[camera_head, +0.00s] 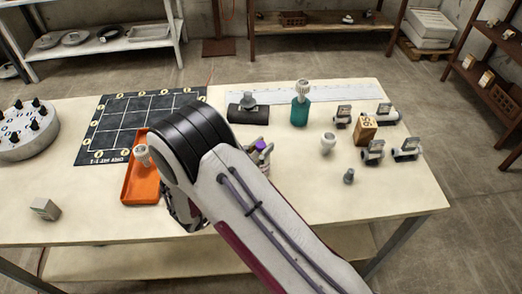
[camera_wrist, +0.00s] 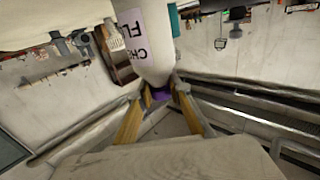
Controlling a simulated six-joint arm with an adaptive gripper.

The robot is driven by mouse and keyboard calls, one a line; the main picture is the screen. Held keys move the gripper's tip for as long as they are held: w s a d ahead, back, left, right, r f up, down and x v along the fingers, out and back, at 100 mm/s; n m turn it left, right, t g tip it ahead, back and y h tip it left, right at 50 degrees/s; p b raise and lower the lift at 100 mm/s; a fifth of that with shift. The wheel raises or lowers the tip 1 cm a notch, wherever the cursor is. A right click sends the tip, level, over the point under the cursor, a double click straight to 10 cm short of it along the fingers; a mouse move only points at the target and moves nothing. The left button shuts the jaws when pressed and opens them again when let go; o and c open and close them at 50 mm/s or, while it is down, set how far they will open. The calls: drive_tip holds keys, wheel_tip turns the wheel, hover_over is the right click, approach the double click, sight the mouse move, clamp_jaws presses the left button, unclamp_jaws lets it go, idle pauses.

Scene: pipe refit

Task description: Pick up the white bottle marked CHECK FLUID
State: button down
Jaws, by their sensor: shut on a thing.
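The white bottle (camera_wrist: 150,50) with a lilac label shows large in the wrist view; the letters "CH" and "FL" are readable, the rest turned out of sight. Its purple cap (camera_wrist: 159,94) sits between the two fingertips of my gripper (camera_wrist: 160,98), which is shut on it. In the head view my gripper (camera_head: 262,158) shows only in part beside my arm, with a bit of purple (camera_head: 264,146) at the fingers. The bottle's body is hidden there, and I cannot tell its height over the table.
The table (camera_head: 310,215) holds an orange tray (camera_head: 137,190) and a black grid board (camera_head: 105,145) left of my arm. A teal bottle (camera_head: 300,112), a wooden block (camera_head: 366,128) and several small fittings stand to the right. The front right is clear.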

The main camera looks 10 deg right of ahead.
drive_tip(key=shift+r, duration=4.6)
drive_tip(key=shift+a, duration=0.15)
